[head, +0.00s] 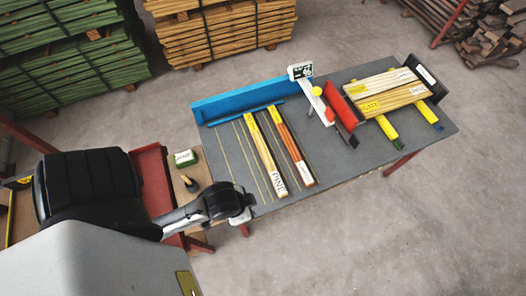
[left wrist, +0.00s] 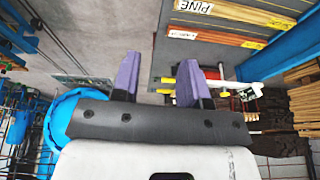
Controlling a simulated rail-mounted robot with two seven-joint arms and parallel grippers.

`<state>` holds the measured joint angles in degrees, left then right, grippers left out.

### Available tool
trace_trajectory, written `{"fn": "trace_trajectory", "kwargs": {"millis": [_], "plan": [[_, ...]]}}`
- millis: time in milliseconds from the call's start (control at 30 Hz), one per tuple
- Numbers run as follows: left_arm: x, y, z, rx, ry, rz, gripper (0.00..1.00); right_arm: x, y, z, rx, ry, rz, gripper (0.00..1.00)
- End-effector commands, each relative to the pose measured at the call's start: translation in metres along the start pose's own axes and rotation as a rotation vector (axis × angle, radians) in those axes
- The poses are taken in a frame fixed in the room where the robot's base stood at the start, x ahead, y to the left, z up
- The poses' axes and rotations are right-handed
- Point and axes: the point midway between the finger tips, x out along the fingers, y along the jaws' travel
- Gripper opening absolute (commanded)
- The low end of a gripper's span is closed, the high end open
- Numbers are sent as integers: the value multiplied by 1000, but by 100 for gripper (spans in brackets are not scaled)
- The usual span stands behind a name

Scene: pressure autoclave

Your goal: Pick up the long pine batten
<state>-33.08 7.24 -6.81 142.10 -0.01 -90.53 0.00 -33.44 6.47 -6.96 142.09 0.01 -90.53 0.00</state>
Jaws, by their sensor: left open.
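The long pine batten (head: 263,152) is a pale yellow strip lying flat on the grey table, with a white PINE label at its near end. It also shows in the left wrist view (left wrist: 250,14), upper right, cut by the top edge. My left gripper (left wrist: 158,76) is open and empty, with two purple fingers apart from the batten. In the head view my left arm's dark wrist is at the table's near left edge, left of the label end; its fingers cannot be made out there. My right gripper is in neither view.
A reddish-brown batten (head: 291,146) lies close to the right of the pine one. A blue fence (head: 238,97) runs along the table's back. A red-ended rack (head: 345,106) with yellow boards stands right.

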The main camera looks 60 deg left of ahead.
Motion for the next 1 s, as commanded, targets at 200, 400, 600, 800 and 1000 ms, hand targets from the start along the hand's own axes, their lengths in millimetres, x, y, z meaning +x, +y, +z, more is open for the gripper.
{"fn": "trace_trajectory", "kwargs": {"millis": [200,400,600,800,1000], "plan": [[0,4,0,-9,0,9,48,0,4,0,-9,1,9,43],[0,4,0,-11,0,11,67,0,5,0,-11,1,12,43],[0,4,0,-9,-1,10,78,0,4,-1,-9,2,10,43],[5,0,-4,0,12,0,78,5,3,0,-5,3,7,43],[32,-11,-61,5,174,-31,78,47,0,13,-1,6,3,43]]}}
